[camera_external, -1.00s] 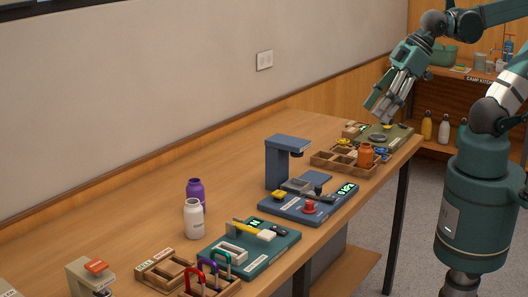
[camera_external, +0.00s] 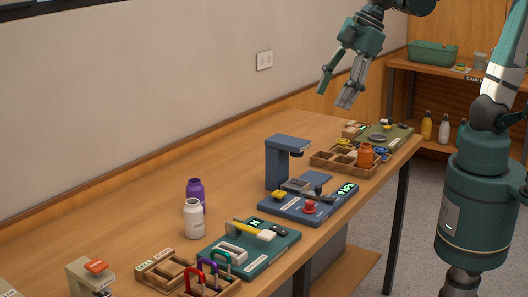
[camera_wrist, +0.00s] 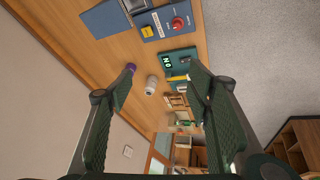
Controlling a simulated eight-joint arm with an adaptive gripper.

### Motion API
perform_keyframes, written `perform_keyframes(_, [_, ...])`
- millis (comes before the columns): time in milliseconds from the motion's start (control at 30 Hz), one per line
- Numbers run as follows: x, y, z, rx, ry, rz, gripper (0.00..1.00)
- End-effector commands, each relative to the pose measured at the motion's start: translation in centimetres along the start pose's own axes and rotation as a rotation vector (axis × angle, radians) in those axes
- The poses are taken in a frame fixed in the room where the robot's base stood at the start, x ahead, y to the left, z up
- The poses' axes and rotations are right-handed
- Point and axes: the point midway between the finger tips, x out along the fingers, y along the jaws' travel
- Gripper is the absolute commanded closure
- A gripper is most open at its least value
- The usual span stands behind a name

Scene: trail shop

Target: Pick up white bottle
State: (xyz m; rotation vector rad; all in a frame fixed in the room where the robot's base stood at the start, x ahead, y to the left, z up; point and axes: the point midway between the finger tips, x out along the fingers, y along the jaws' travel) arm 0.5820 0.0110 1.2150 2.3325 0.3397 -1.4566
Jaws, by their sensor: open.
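The white bottle (camera_external: 194,219) stands upright on the wooden table in the external view, just in front of a purple bottle (camera_external: 196,192). In the wrist view the white bottle (camera_wrist: 151,86) lies between my fingers, some distance beyond them, with the purple bottle (camera_wrist: 130,68) at its upper left. My gripper (camera_external: 333,99) is open and empty, raised above the far end of the table, well to the right of the white bottle. Another white bottle (camera_external: 444,128) stands on a lower shelf at the back right.
A teal board (camera_external: 262,262) lies right of the white bottle, and a blue device (camera_external: 280,165) stands between the bottle and my gripper. Wooden trays (camera_external: 165,268) with coloured loops are in front. The table's wall side is clear.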

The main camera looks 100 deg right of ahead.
Motion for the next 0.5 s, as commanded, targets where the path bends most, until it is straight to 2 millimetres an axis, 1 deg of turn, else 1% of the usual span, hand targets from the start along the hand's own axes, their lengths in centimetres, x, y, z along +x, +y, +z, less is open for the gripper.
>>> perform_keyframes(33, [0.3, 0.3, -0.9, -0.019, -0.006, -0.003, 0.50])
perform_keyframes(100, [0.7, 0.7, -1.9, -0.050, -0.017, -0.010, 0.50])
perform_keyframes(500, [4.0, 2.6, -7.5, -0.230, -0.073, -0.049, 0.50])
